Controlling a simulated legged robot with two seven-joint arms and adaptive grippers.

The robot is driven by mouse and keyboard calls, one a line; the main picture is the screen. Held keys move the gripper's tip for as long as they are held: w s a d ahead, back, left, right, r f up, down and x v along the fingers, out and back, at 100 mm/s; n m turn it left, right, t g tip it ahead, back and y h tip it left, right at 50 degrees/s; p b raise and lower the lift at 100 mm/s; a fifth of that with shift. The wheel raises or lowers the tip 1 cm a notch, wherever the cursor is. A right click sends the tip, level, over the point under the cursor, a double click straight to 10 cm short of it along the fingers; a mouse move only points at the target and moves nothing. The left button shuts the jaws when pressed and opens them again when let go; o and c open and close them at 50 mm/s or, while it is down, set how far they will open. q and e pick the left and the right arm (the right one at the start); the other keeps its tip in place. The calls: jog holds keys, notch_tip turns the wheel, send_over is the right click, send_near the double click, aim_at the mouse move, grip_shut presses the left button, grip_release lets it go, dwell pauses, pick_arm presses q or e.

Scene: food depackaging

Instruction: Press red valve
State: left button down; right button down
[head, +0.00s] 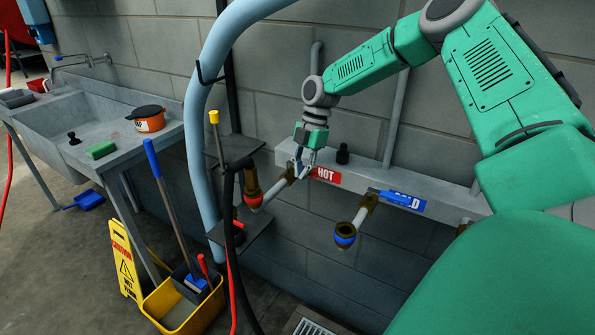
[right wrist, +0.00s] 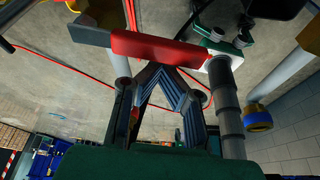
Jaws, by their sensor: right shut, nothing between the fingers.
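My right gripper (head: 303,168) is shut and empty, pointing down at the wall pipe beside the red HOT label (head: 327,176). In the right wrist view its fingers (right wrist: 172,78) meet just below a red bar (right wrist: 160,48), which looks like the red valve's handle. I cannot tell whether they touch it. In the head view the gripper hides most of that valve. Its brass outlet with a red band (head: 253,196) shows to the left of the gripper. My left gripper is not in view.
The cold outlet (head: 345,235) with a blue band and the blue handle (head: 396,198) lie to the right. A thick blue hose (head: 196,130) and a black stand are on the left. A mop bucket (head: 185,305), a caution sign (head: 125,262) and a sink (head: 85,125) stand further left.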

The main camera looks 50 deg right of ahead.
jog(key=shift+s+d+f+n, duration=0.15)
jog(key=shift+d+n, duration=0.45)
jog(key=shift+d, duration=0.6)
jog(key=shift+a+r, duration=0.2)
jog(key=shift+a, duration=0.1)
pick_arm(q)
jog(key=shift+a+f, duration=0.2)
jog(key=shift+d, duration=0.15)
pick_arm(e)
jog(key=shift+d, duration=0.15)
